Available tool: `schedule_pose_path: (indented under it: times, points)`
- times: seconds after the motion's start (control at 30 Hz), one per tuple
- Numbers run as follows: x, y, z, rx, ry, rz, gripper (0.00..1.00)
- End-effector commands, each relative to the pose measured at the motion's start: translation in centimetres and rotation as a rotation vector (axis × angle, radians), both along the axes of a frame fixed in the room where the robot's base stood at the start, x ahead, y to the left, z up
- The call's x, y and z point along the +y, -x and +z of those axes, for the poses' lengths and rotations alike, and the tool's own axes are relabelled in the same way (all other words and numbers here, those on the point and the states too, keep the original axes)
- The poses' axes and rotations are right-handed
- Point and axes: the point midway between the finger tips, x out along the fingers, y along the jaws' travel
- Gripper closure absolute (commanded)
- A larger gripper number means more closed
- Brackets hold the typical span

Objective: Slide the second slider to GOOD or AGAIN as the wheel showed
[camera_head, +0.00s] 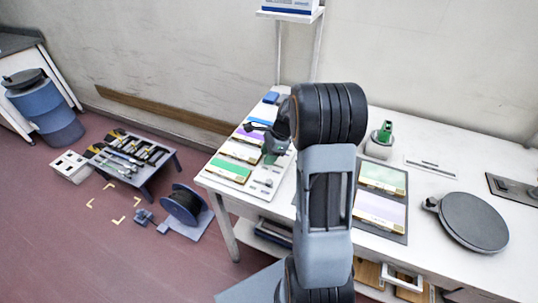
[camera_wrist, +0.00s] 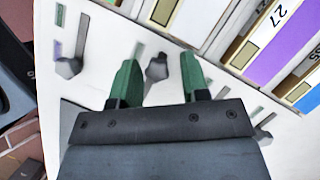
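My gripper (camera_wrist: 158,62) is open, its two green fingers reaching down over a white slider panel (camera_wrist: 95,45). A dark grey slider knob (camera_wrist: 156,68) stands between the fingers, with gaps on both sides. Another knob (camera_wrist: 68,67) is to the left, near a green mark and a purple mark. A third knob (camera_wrist: 262,134) is partly hidden at the right by my gripper. I cannot read GOOD or AGAIN labels. In the head view my gripper (camera_head: 271,155) is over the panel's right side, and one knob (camera_head: 268,183) shows near its front.
Coloured cards (camera_head: 230,171) line the panel's left side. A dark round disc (camera_head: 472,221) and a green-topped holder (camera_head: 381,138) stand on the white table (camera_head: 440,258). A low tool rack (camera_head: 135,158) and a cable reel (camera_head: 185,204) are on the floor at left.

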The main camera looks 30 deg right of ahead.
Motion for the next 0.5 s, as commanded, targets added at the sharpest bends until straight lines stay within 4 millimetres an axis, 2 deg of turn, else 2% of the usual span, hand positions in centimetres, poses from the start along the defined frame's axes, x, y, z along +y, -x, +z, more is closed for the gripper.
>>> schedule_pose_path:
  times: [0.1,0.33,0.5]
  points:
    - [-0.1,0.1,0.0,0.001,0.001,-0.001,0.5]
    - [-0.1,0.1,0.1,0.001,0.002,0.0,0.5]
    - [-0.8,0.2,1.7,-0.002,0.002,-0.001,0.5]
